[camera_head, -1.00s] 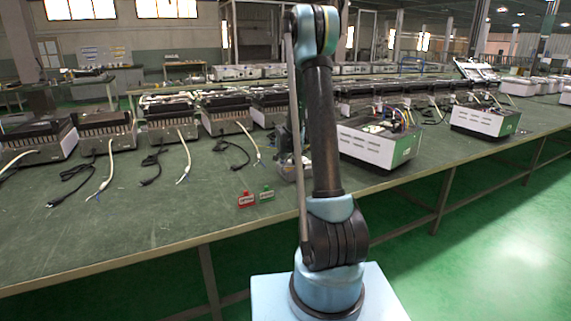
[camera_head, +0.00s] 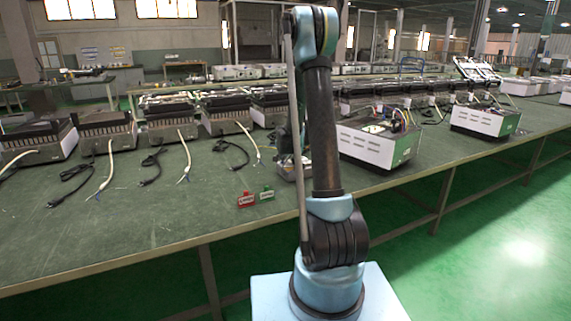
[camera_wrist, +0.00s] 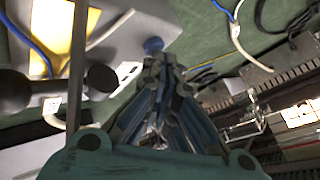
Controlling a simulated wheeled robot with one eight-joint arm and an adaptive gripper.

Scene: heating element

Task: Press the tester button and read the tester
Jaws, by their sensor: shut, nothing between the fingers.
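My gripper is shut and empty in the wrist view (camera_wrist: 156,62), its fingers close together and pointing to the top. A small round blue knob (camera_wrist: 153,44) is right at the fingertips; I cannot tell whether they touch it or whether it is the tester button. A pale grey box (camera_wrist: 135,24) lies beside and below the tips, with a yellow panel (camera_wrist: 68,35) at its left; it may be the tester. In the head view, a small device (camera_head: 288,170) sits on the bench, partly hidden behind my arm. My gripper is mostly hidden there, and no reading is legible.
Several heater units with loose cables line the back left. A white unit (camera_head: 375,145) stands close to the right of my arm. The front left bench is clear.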

